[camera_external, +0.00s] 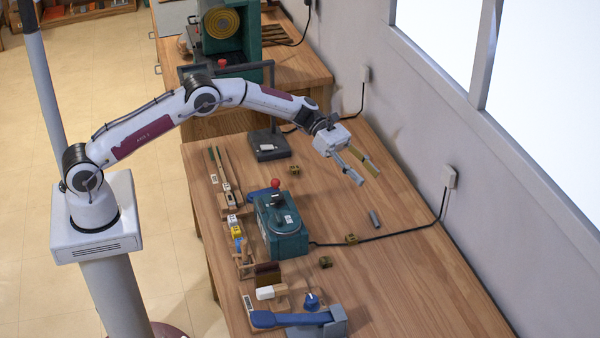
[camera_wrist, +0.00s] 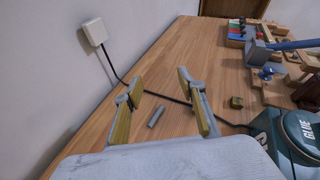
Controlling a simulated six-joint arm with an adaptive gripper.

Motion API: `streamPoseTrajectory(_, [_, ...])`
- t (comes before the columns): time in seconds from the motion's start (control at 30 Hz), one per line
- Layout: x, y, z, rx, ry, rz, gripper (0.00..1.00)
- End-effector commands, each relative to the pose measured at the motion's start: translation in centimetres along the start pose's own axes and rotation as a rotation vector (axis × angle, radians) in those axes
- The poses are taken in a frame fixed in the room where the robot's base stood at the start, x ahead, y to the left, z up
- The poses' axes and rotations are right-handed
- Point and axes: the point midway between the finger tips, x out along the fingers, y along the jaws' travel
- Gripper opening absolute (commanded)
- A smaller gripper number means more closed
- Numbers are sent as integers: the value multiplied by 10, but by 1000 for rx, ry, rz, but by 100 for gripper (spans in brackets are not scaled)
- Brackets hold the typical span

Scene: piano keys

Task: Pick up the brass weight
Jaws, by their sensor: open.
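Three small, brass-coloured, notched blocks lie on the wooden table; I cannot tell which is the brass weight. One block (camera_external: 352,239) sits at the black cable, another block (camera_external: 326,262) is nearer the front, and a third block (camera_external: 293,169) is at the back. One block (camera_wrist: 236,102) also shows in the wrist view, right of my fingers. My gripper (camera_external: 366,176) is open and empty, raised above the table. In the wrist view its two fingers (camera_wrist: 160,78) stand wide apart, with a grey cylinder (camera_wrist: 156,116) seen between them on the table.
A green glue machine (camera_external: 281,228) stands mid-table, with a black cable (camera_external: 400,234) running to the wall socket (camera_external: 449,177). A blue-handled lever tool (camera_external: 290,319) is at the front. Small tools and coloured blocks line the left edge. The table's right side is mostly clear beside the wall.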

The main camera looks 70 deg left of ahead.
Motion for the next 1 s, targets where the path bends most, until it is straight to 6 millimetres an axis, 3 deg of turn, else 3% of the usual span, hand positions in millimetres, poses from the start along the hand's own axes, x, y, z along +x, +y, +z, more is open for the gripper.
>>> streamPoseTrajectory(0.2, [13, -22, -68, 134, 55, -161, 40])
streamPoseTrajectory(0.43, [15, -43, -119, 232, 84, -290, 40])
streamPoseTrajectory(0.6, [14, -49, -132, 258, 90, -326, 40])
streamPoseTrajectory(1.0, [17, -50, -132, 259, 90, -328, 40])
